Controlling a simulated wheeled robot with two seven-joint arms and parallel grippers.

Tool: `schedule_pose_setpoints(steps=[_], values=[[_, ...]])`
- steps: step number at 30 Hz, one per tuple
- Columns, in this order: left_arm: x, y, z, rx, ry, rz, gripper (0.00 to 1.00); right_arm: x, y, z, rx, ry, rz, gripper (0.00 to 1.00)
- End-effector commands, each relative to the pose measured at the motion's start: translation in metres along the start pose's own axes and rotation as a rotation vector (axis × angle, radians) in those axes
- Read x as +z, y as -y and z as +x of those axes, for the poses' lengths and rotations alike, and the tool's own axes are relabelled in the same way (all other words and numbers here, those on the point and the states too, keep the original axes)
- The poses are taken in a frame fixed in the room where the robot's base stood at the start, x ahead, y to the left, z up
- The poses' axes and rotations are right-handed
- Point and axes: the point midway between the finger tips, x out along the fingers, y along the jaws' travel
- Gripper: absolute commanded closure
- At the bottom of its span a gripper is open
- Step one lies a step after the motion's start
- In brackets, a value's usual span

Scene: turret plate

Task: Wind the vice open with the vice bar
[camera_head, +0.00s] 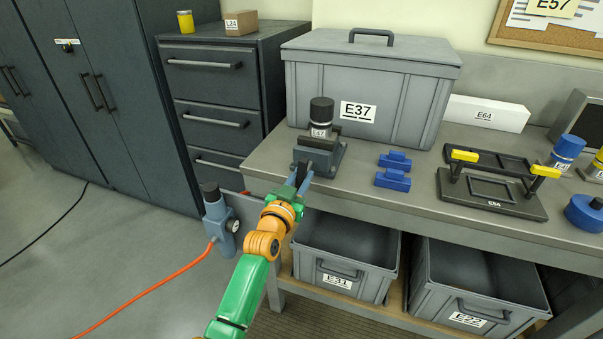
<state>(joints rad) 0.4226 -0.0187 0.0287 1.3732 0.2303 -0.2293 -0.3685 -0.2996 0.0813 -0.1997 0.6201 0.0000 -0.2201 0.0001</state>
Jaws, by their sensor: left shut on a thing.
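The vice (330,157) is a dark grey block on the near left corner of the bench. A black-topped cylinder (321,112) with a pale label stands upright in it. My left gripper (304,177) is at the front of the vice, at the bench edge, on the end of my green and orange arm. Its fingers are shut at the vice bar, which is mostly hidden by the fingers and wrist. How wide the jaws of the vice stand cannot be told from here. My right gripper is not in view.
A grey lidded bin E37 (400,78) stands behind the vice. Two blue blocks (393,180) and a black stand with yellow clips (490,203) are to the right. A blue-grey tool (219,222) with an orange hose hangs at the bench's left end. Open bins (345,272) sit below.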

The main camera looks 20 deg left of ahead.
Motion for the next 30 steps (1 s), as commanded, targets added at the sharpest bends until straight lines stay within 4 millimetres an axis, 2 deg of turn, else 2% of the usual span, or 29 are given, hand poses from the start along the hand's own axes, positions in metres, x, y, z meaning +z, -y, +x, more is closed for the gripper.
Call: schedule_pose_setpoints(steps=[1, 30], values=[[-0.005, 0.001, 0.001, -0.003, -0.007, -0.041, 1.0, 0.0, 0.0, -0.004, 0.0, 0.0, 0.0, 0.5], [-0.002, -0.001, 0.0, 0.002, -0.001, -0.963, 1.0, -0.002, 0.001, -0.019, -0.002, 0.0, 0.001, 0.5]])
